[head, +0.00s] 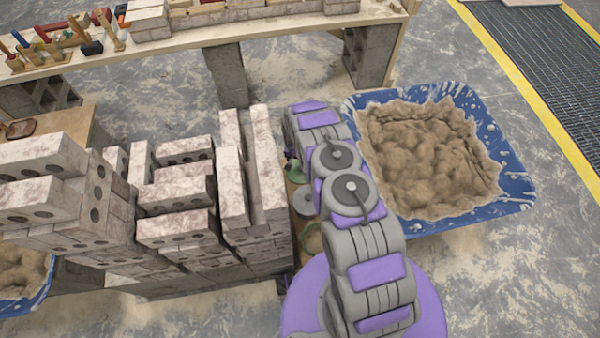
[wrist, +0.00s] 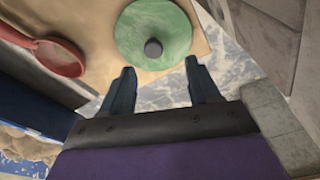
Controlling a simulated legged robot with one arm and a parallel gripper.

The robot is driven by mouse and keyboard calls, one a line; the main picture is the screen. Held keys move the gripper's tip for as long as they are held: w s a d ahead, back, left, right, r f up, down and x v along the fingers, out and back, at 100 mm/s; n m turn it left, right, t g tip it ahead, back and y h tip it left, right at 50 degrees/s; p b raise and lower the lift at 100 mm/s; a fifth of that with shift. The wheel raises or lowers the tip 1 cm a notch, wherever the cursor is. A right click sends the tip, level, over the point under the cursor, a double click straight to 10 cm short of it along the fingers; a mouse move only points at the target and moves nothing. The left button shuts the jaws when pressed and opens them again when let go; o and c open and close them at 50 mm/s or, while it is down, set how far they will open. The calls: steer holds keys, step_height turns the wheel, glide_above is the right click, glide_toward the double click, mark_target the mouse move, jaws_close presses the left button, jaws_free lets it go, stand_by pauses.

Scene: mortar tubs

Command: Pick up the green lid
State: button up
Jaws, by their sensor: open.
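The green lid (wrist: 170,25) is a round disc with a dark grey knob. It lies on a tan board at the top middle of the wrist view. My gripper (wrist: 160,66) is open and empty, its two dark fingers apart and pointing toward the lid. The knob shows just beyond the gap between the fingertips, and I see no contact. In the head view a bit of green (head: 297,173) beside my arm may be the lid. My arm hides most of that spot and the gripper there.
A red pan-shaped thing (wrist: 58,58) lies left of the lid on the board (wrist: 98,45). Stacked bricks (head: 180,190) stand left of my arm in the head view. A blue tub (head: 515,190) of mortar stands on the right. A bench (head: 290,24) runs along the back.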

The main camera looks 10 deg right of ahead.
mark_target(300, 167)
step_height(300, 167, down, 2)
steer(key=shift+w, duration=0.1)
steer(key=shift+d+f, duration=0.15)
steer(key=shift+d, duration=0.05)
steer(key=f+b, duration=0.1)
steer(key=f, duration=0.1)
steer(key=d+f+b, duration=0.1)
steer(key=f, duration=0.1)
steer(key=shift+d, duration=0.2)
steer(key=shift+w+a+f+b, duration=0.15)
steer(key=shift+a+f+b, duration=0.2)
steer(key=shift+f, duration=0.1)
steer(key=shift+a, duration=0.1)
steer(key=shift+d, duration=0.4)
steer(key=c, duration=0.6)
steer(key=shift+a, duration=0.3)
jaws_close()
steer(key=shift+d+r, duration=0.15)
